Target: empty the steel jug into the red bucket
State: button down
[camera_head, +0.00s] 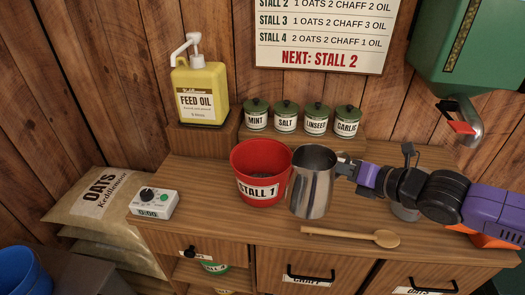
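The steel jug (312,190) stands upright just right of the red bucket (262,165), very close to it or touching. I cannot tell whether the jug's base rests on the counter or is slightly above it. Its inside is mostly hidden. The bucket is labelled "STALL 1" and holds some dark grainy stuff. My gripper (349,168) reaches in from the right and its fingers are closed at the jug's right side, where a handle would be. The fingertips are small and partly hidden by the jug.
A wooden spoon (350,235) lies in front of the jug. A timer (154,203) sits at the counter's left. Behind are a yellow feed oil bottle (200,92) and several small labelled jars (286,121). A green dispenser (468,60) hangs at right. Counter (215,225) is clear front left.

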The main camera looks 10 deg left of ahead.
aim_at(261, 166)
jog(key=i, duration=0.85)
